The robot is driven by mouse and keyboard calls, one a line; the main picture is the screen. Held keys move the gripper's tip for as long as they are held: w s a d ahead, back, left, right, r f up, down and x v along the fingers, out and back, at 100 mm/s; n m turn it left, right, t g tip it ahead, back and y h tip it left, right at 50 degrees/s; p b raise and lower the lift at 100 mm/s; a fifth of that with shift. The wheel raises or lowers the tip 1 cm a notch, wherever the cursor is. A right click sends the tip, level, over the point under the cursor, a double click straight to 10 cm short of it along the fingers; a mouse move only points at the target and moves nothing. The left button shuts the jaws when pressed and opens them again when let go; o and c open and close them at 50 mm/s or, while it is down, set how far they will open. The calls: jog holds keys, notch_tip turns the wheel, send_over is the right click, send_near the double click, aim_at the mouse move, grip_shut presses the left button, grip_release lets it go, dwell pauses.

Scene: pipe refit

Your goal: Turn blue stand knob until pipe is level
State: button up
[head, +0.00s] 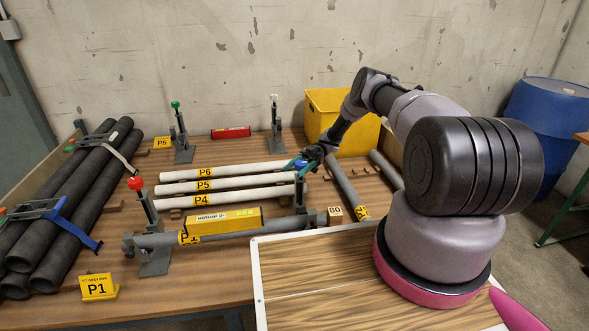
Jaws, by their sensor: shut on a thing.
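My gripper (307,162) is shut on the blue knob (298,164) at the top of the grey blue-knob stand (300,192); its fingers partly hide the knob. A grey pipe (278,227) rests across this stand and the red-knob stand (150,225). The red knob (135,183) is at the left. A yellow level (215,221) with a small lit green display lies along the top of the pipe. The reading is too small to make out. I cannot tell from this angle whether the pipe is level.
White pipes (225,186) marked P4, P5 and P6 lie behind. Dark pipes (80,200) are strapped at the left. A yellow bin (340,148), a red box (231,132) and stands with green (175,104) and white (274,98) knobs are farther back.

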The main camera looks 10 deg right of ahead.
jog(key=shift+s+d+n+g+h, duration=0.1)
jog(key=shift+d+n+g+h, duration=0.05)
jog(key=shift+n+g+h, duration=0.45)
jog(key=shift+s+d+n+g+h, duration=0.1)
jog(key=shift+n+g+h, duration=0.4)
jog(key=shift+g+h, duration=0.15)
jog(key=shift+h, duration=0.35)
jog(key=o, duration=1.4)
jog(key=shift+c, duration=0.2)
